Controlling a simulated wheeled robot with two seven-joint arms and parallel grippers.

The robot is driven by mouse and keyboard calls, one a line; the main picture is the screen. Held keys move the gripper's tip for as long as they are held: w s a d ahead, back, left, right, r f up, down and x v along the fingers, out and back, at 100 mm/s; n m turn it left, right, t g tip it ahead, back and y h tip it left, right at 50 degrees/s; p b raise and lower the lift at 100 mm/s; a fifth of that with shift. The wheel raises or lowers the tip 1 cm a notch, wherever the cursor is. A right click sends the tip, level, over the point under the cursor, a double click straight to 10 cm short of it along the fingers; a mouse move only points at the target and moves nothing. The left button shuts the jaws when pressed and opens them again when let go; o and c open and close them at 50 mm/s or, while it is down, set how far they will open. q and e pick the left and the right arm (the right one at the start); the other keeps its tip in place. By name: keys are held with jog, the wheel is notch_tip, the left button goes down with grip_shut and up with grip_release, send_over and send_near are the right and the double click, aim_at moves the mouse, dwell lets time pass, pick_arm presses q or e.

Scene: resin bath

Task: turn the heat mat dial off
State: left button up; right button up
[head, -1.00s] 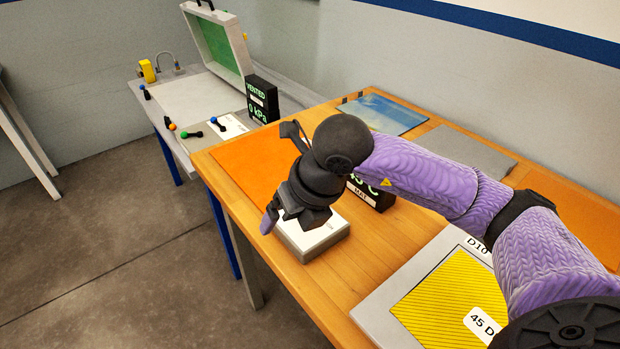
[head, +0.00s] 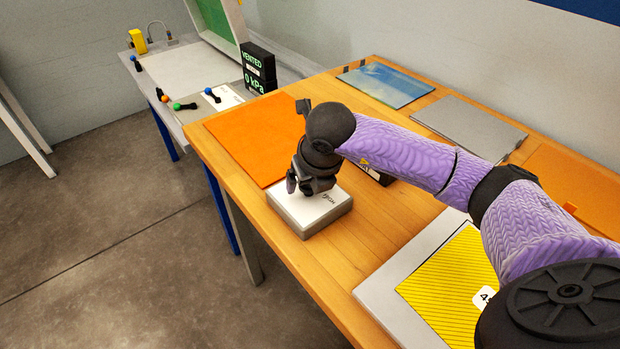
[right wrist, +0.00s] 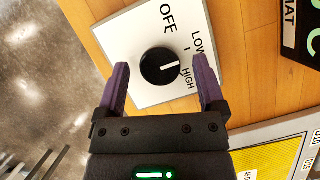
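The heat mat dial (right wrist: 160,66) is a round black knob on a white control box (head: 312,214) near the table's front edge. In the right wrist view the box face reads OFF, LOW and HIGH. The knob's white mark points right, toward the LOW and HIGH side and away from OFF; I cannot tell exactly which setting. My right gripper (head: 304,187) is over the box, pointing down. In the right wrist view its purple fingers (right wrist: 161,64) are open, one on each side of the knob, with gaps visible. In the head view the gripper hides the knob. My left gripper is not in view.
An orange mat (head: 255,135) lies behind the box. A dark MAT display (right wrist: 301,30) stands right of it. A grey-framed yellow panel (head: 450,290) lies at the front right. A VENTED display (head: 259,70) stands on the side table.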

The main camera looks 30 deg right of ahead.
grip_shut()
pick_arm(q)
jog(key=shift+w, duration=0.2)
pick_arm(e)
jog(key=shift+n, duration=0.7)
jog(key=shift+d+f+n+y+b, duration=0.15)
jog(key=shift+n+y+b, duration=0.55)
jog(key=shift+n, duration=0.5)
jog(key=n+y, duration=0.1)
jog(key=n, duration=0.2)
jog(key=shift+n, duration=0.3)
jog(key=n+g+y+b, duration=0.1)
jog(key=n, duration=0.2)
jog(key=shift+w+d, duration=0.1)
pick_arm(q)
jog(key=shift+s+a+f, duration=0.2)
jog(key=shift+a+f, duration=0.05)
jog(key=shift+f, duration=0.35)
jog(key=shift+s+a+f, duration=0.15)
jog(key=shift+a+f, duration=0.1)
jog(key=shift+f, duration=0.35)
pick_arm(e)
jog(key=shift+n+g+y, duration=0.3)
jog(key=shift+n+y, duration=0.1)
jog(key=shift+n, duration=0.4)
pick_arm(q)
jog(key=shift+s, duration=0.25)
